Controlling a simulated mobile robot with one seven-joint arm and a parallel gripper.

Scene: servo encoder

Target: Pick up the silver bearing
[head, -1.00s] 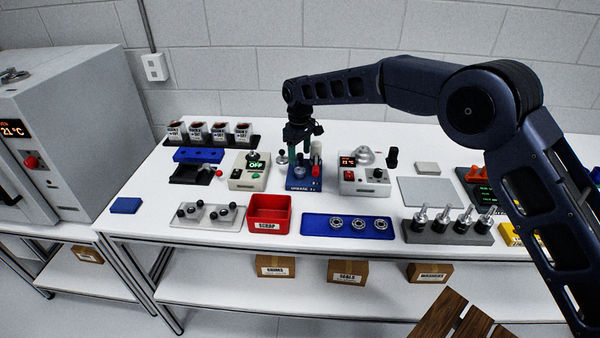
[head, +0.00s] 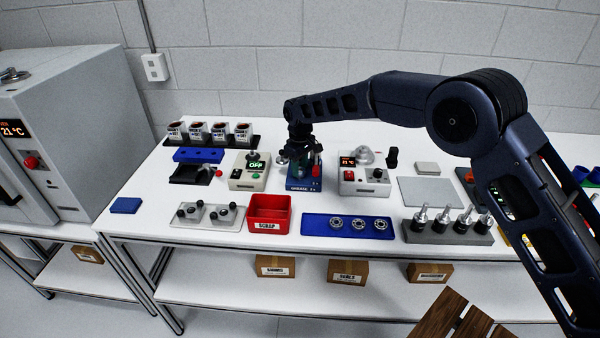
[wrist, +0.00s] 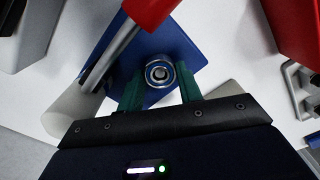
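A round silver bearing (wrist: 159,73) with a dark ring sits on the blue grease station (wrist: 182,50) in the wrist view. My gripper (wrist: 160,80) has its two green fingers apart, one on each side of the bearing, with a small gap showing at each side. In the head view my gripper (head: 301,158) points down over the grease station (head: 304,185), and the arm and fingers hide the bearing there. Three more silver bearings (head: 359,224) lie in a row on the blue tray (head: 314,226) at the front.
A red part (wrist: 150,10) and a grey cylinder (wrist: 70,112) stand close to the fingers. In the head view, control boxes (head: 249,172) (head: 364,180) flank the station. A red scrap bin (head: 269,213) stands in front. A grey plate (head: 427,191) lies bare at right.

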